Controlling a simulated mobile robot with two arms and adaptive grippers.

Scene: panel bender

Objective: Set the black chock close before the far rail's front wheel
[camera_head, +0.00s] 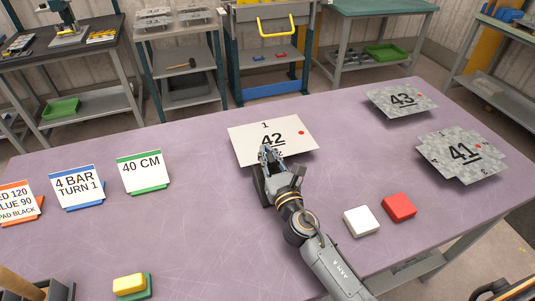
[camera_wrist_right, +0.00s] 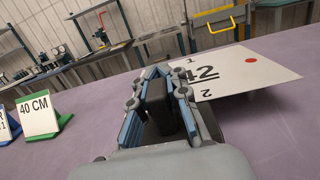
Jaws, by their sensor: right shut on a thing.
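My right gripper (camera_head: 283,163) is over the middle of the purple table, at the near edge of the white plate marked 42 (camera_head: 255,138). In the right wrist view my right gripper (camera_wrist_right: 157,85) is shut on a black block (camera_wrist_right: 157,100), which stands between its blue-lined fingers. Most of the block is hidden by the gripper in the head view. I cannot tell whether the block touches the table. No rail or wheel can be made out in either view.
Speckled plates 43 (camera_head: 385,106) and 41 (camera_head: 440,165) lie at the right. A white block (camera_head: 361,221) and a red block (camera_head: 399,207) lie right of my arm. Sign cards, including 40 CM (camera_head: 143,172), stand left. The table (camera_head: 200,225) is clear between.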

